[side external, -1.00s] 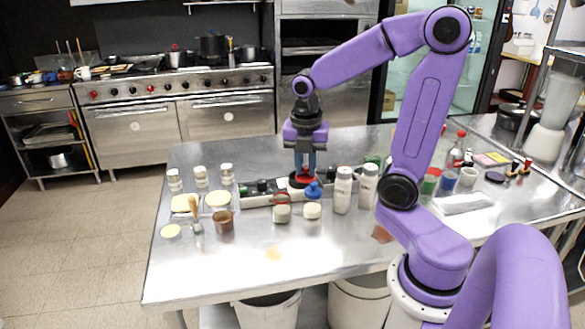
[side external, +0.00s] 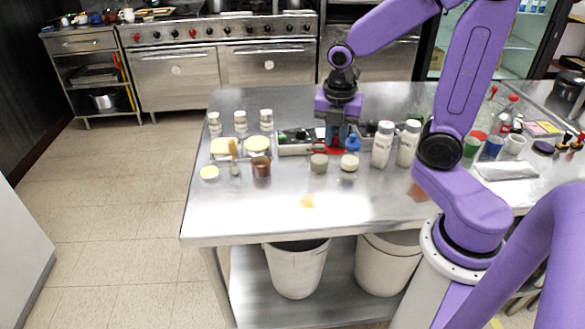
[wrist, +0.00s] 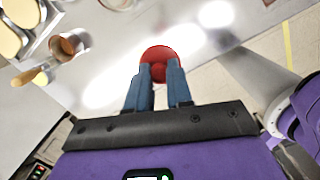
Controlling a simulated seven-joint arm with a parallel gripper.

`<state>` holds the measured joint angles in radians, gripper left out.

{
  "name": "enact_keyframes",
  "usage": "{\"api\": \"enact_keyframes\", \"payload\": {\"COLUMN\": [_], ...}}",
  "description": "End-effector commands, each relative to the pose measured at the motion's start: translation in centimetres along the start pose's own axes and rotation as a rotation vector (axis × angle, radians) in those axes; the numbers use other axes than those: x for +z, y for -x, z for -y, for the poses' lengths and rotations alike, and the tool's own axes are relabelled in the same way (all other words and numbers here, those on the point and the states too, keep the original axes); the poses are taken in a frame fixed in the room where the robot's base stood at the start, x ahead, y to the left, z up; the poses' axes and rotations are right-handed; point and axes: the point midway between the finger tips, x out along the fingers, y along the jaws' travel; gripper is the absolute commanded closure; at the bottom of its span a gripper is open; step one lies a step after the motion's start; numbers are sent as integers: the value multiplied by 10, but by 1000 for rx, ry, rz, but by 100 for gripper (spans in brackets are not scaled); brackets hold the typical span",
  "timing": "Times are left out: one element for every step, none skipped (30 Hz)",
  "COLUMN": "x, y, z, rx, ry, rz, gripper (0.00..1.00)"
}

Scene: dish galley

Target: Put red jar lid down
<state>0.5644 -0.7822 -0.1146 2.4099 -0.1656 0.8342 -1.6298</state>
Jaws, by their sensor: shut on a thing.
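The red jar lid (wrist: 158,54) is a round red disc with a knob. In the wrist view the knob sits between the two blue fingers of my gripper (wrist: 158,84). My gripper is shut on it. In the side external view my gripper (side external: 336,144) points down over the steel table (side external: 250,215), behind two short pale-topped jars (side external: 319,163). The lid (side external: 330,151) shows there only as a small red patch beneath the fingers. I cannot tell whether the lid touches anything below.
A long low tray (side external: 295,150) lies beside the lid. A brown cup (side external: 261,167) and pale-topped containers stand left. The table's front is mostly clear.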

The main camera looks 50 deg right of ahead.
Motion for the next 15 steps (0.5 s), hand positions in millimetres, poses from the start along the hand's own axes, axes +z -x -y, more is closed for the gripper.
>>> {"api": "enact_keyframes", "payload": {"x": [-3,-4,-5,-6,-6,-6,-5,-4,-2,0,2,4,6,8,11], "y": [-6,-8,-10,-12,-13,-15,-17,-18,-21,-23,-25,-28,-30,-33,-36], "z": [-3,-5,-7,-9,-10,-12,-15,-17,-21,-24,-28,-33,-38,-42,-47], "rx": [-5,-3,-3,-2,-1,-2,-2,-1,-2,-2,-3,-3,-2,-2,-3], "ry": [3,3,2,2,1,0,0,-1,-1,-1,-1,-1,-1,-1,-1], "rz": [-1,-2,-2,-2,-2,-2,-2,-2,-2,-2,-2,-2,-2,-2,-2], "gripper": [100,100,100,100,100,100,100,100,100,100,100,100,100,100,100]}}
